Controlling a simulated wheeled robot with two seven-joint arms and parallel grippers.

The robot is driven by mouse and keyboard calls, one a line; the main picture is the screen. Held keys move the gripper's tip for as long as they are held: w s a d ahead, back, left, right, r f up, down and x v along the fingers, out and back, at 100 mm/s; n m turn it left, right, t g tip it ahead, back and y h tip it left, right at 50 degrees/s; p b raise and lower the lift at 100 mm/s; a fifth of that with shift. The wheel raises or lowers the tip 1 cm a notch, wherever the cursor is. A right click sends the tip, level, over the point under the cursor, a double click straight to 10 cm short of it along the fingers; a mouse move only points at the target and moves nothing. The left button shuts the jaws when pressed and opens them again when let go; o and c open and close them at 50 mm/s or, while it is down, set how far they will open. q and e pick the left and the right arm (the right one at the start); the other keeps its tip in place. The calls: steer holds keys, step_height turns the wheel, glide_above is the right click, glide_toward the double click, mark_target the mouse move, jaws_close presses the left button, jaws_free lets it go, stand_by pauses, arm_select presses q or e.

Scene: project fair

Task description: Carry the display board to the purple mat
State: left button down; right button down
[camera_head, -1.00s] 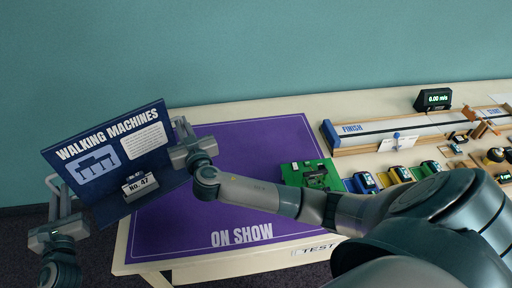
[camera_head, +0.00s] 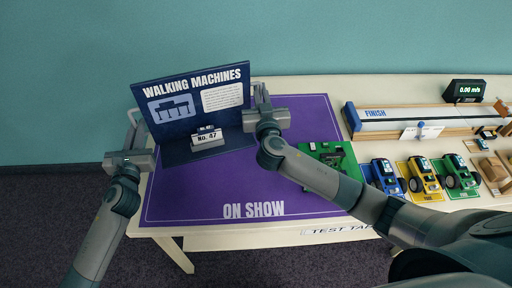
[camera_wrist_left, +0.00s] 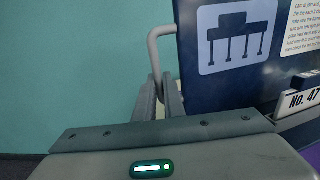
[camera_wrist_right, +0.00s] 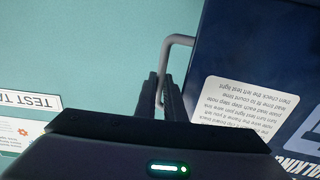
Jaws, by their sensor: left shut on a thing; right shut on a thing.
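The dark blue display board (camera_head: 190,120), titled "WALKING MACHINES", stands upright and roughly level over the back left part of the purple mat (camera_head: 235,185). A "No. 47" block (camera_head: 208,140) sits on its base. I cannot tell whether the base touches the mat. My left gripper (camera_head: 134,130) is shut on the grey handle at the board's left side; this handle (camera_wrist_left: 155,50) shows between the fingers in the left wrist view. My right gripper (camera_head: 262,98) is shut on the right handle, also seen in the right wrist view (camera_wrist_right: 168,60).
A green board with a dark model (camera_head: 328,158) lies at the mat's right edge. Several toy cars, including a blue one (camera_head: 383,176), stand further right. A track marked "FINISH" (camera_head: 400,115) and a speed display (camera_head: 464,91) are behind them. The mat's front is clear.

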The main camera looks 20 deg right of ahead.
stand_by(0.4)
